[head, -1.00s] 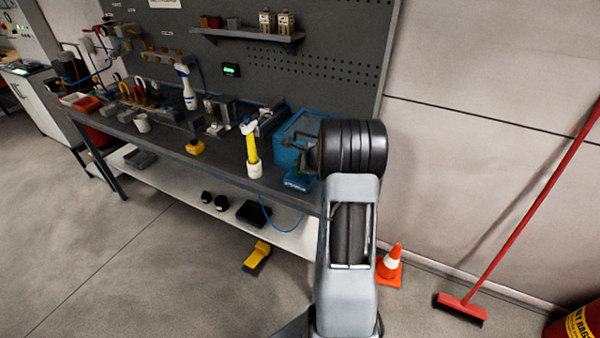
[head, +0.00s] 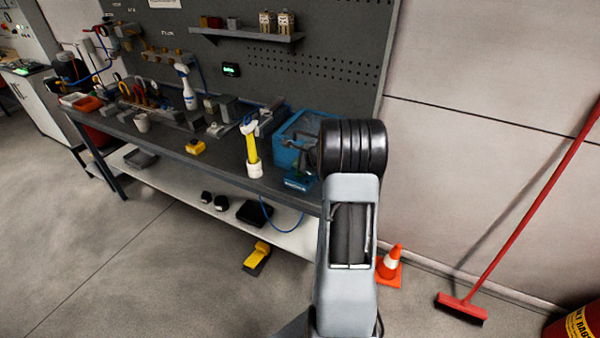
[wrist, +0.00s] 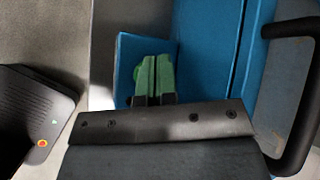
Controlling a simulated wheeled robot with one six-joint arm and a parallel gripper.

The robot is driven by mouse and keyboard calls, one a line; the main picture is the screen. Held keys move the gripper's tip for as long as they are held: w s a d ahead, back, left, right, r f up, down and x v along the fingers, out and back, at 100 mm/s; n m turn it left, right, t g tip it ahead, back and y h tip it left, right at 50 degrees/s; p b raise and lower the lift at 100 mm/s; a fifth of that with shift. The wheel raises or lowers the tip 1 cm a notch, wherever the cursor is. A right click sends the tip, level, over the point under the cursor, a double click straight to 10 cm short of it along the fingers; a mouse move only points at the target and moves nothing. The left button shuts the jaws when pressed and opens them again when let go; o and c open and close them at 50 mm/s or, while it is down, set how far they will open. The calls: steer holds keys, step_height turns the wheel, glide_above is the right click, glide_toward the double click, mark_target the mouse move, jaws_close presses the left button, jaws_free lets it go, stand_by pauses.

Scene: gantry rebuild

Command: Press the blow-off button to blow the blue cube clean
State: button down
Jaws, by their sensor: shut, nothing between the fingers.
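My gripper (wrist: 152,80) shows in the wrist view with its two green fingers together and nothing between them. The fingertips are over a small blue housing (wrist: 128,50). A rounded green edge (wrist: 137,72) shows beside the fingers, perhaps the blow-off button; whether they touch it I cannot tell. In the head view the blue housing (head: 298,183) is at the bench's front edge, before a blue open-topped box (head: 284,153). My arm partly covers that box, and my gripper is hard to make out there. I cannot make out the blue cube in either view.
A yellow-and-white bottle (head: 252,150) stands on the bench (head: 222,166) left of the blue box. A dark device with an orange button (wrist: 42,143) is at left in the wrist view. A yellow pedal (head: 257,255) and an orange cone (head: 391,265) are on the floor.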

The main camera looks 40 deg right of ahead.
steer(key=shift+f, duration=0.25)
steer(key=shift+f+b, duration=0.15)
steer(key=shift+b, duration=0.35)
steer(key=shift+f+b, duration=0.55)
stand_by(0.4)
steer(key=shift+r, duration=0.15)
stand_by(0.3)
steer(key=shift+r+p, duration=0.65)
steer(key=shift+r, duration=0.15)
step_height(320, 180, up, 5)
steer(key=p, duration=0.4)
stand_by(0.6)
